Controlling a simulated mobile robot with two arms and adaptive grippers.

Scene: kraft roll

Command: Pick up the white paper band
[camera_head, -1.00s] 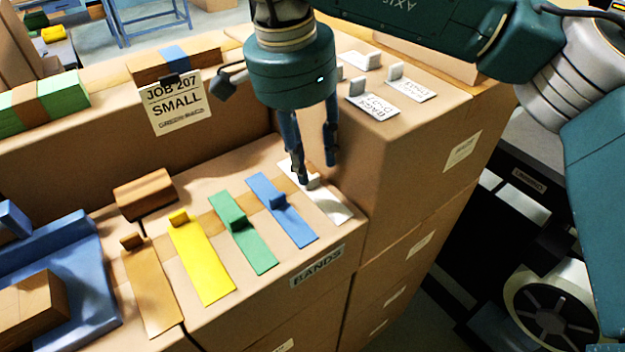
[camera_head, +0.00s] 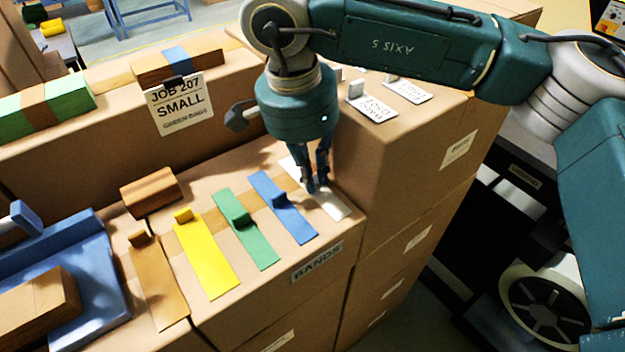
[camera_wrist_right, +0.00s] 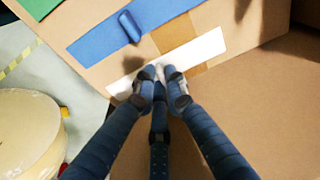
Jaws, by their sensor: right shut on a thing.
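The white paper band (camera_head: 331,205) lies on the cardboard box top at the right end of the row of bands. It also shows in the right wrist view (camera_wrist_right: 205,47), flat beside the blue band. My right gripper (camera_head: 316,188) points down over the band. In the right wrist view its fingertips (camera_wrist_right: 162,82) are closed together on the small raised tab of the white band. The tab is mostly hidden by the fingers. My left gripper is not in view.
Blue (camera_head: 283,208), green (camera_head: 245,229), yellow (camera_head: 206,257) and brown (camera_head: 158,285) bands lie to the left. A "BANDS" label (camera_head: 317,262) is on the front edge. A taller box (camera_head: 395,145) with white tags stands close on the right.

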